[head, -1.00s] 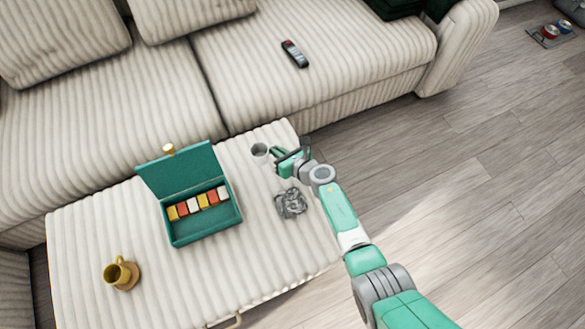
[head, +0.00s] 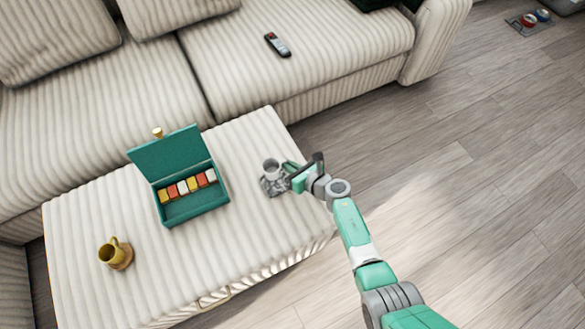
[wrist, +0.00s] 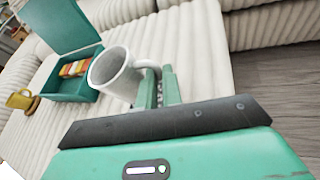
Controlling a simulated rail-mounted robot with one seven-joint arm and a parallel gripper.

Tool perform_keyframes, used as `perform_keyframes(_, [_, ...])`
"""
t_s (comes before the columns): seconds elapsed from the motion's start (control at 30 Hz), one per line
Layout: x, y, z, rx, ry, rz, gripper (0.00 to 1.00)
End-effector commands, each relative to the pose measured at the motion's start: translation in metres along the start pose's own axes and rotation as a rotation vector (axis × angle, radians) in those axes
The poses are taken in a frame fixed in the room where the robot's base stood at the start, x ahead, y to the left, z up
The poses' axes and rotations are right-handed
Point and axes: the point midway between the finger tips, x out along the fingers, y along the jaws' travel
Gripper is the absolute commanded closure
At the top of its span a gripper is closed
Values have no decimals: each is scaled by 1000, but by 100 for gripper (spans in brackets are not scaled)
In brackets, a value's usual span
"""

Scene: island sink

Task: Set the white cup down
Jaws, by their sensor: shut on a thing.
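The fingers also show in the wrist view (wrist: 160,92). The underside of the cup is hidden.
An open green box (head: 193,210) with several coloured blocks stands left of the cup. A remote (head: 278,45) lies on the sofa.

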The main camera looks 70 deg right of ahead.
Motion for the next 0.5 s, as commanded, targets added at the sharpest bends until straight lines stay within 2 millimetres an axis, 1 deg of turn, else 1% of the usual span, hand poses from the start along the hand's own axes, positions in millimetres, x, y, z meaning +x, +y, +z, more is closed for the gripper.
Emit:
perform_keyframes(0.07, [-5, -2, -2, 3, 0, -3, 100])
perform_keyframes(0.1, [1, -8, -17, 3, -1, -6, 100])
perform_keyframes(0.2, [8, -16, -36, 6, -3, -13, 100])
perform_keyframes(0.27, [8, -18, -38, 7, -4, -15, 100])
perform_keyframes(0.37, [6, -17, -34, 6, -4, -15, 100])
perform_keyframes(0.5, [6, -17, -34, 7, -3, -15, 100])
